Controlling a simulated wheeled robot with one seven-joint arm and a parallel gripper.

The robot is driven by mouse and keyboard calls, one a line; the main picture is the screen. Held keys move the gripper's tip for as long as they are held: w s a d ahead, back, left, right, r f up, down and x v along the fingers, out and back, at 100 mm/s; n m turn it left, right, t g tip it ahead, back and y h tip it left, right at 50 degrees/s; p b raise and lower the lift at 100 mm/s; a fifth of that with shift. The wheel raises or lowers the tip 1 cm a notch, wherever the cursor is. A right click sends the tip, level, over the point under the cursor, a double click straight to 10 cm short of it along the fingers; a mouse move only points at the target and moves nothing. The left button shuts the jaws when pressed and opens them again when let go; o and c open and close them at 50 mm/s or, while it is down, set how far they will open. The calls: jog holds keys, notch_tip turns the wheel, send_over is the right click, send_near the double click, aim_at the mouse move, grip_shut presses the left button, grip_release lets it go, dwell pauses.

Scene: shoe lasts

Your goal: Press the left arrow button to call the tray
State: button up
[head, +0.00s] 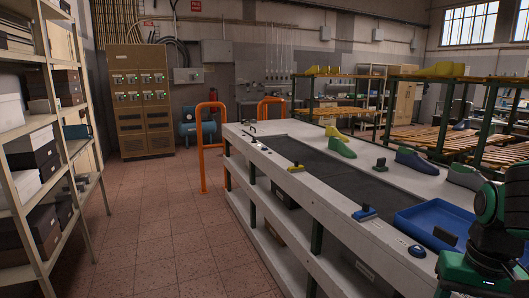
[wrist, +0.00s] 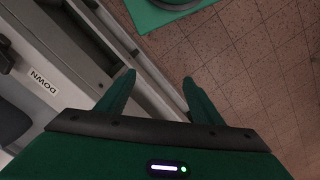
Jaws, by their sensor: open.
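A blue tray (head: 408,222) sits on the near right part of the long white bench, with a small dark item in it. I cannot make out a left arrow button in either view. A small dark blue oval device (head: 417,251) lies on the bench's front edge, left of the tray; its markings are too small to read. In the wrist view my gripper (wrist: 159,76) is open, its two green fingers apart with nothing between them. It points at a pale metal edge and the tiled floor. In the head view my green arm is at the right edge.
The white bench (head: 322,205) has a dark belt (head: 335,176) and carries colored shoe lasts (head: 340,147) and blue (head: 364,213) and yellow (head: 296,168) brush-like items. A "DOWN" label (wrist: 43,80) shows in the wrist view. Shelving (head: 50,130) stands left; the tiled aisle (head: 165,220) is clear.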

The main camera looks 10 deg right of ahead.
jog(key=shift+c, duration=0.3)
grip_shut()
dwell(1.6)
